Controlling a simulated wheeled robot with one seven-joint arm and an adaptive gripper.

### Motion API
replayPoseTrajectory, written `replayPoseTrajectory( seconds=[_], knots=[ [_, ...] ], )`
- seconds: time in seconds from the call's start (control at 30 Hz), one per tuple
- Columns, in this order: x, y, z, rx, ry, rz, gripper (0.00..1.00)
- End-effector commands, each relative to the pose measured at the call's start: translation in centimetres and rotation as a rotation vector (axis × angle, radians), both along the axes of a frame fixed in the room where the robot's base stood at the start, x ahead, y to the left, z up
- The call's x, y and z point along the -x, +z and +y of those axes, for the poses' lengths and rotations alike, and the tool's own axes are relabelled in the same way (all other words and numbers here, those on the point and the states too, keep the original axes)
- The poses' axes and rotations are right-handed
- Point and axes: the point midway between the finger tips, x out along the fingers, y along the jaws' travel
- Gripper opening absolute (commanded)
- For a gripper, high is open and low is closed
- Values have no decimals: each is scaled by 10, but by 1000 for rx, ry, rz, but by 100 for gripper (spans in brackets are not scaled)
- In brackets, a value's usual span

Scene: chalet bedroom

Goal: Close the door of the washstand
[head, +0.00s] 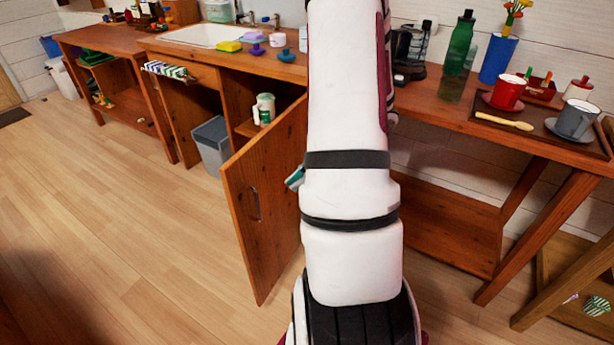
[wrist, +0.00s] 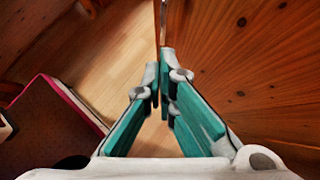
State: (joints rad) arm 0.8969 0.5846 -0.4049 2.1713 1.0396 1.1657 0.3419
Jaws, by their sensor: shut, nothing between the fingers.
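The washstand (head: 150,42) is a wooden cabinet with a white basin in its top. Its door (head: 243,220) stands wide open, swung out over the floor, with a handle on the face I see. In the head view only a teal bit of my gripper (head: 295,178) shows, against the right part of the door; my arm hides the rest. In the wrist view my gripper (wrist: 160,82) has its fingertips together and empty. A wood panel (wrist: 245,55) fills the right side, close to the fingers; I cannot tell whether they touch it.
A grey bin (head: 212,145) and a white-green canister (head: 264,108) are in the open washstand. A wooden table (head: 440,108) with cups and bottles stands at the right. The floor (head: 120,210) left of the door is clear.

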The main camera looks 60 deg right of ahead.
Motion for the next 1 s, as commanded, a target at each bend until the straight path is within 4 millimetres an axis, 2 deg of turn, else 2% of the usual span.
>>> replayPoseTrajectory(
  seconds=[0.03, 0.2, 0.5, 1.0],
  knots=[
    [-6, -10, 5, -2, 2, 1, 0],
    [-23, -29, 21, -1, 4, 0, 0],
    [-47, -26, 41, 1, 1, -1, 0],
    [-52, -26, 44, 1, -4, 0, 0]
  ],
)
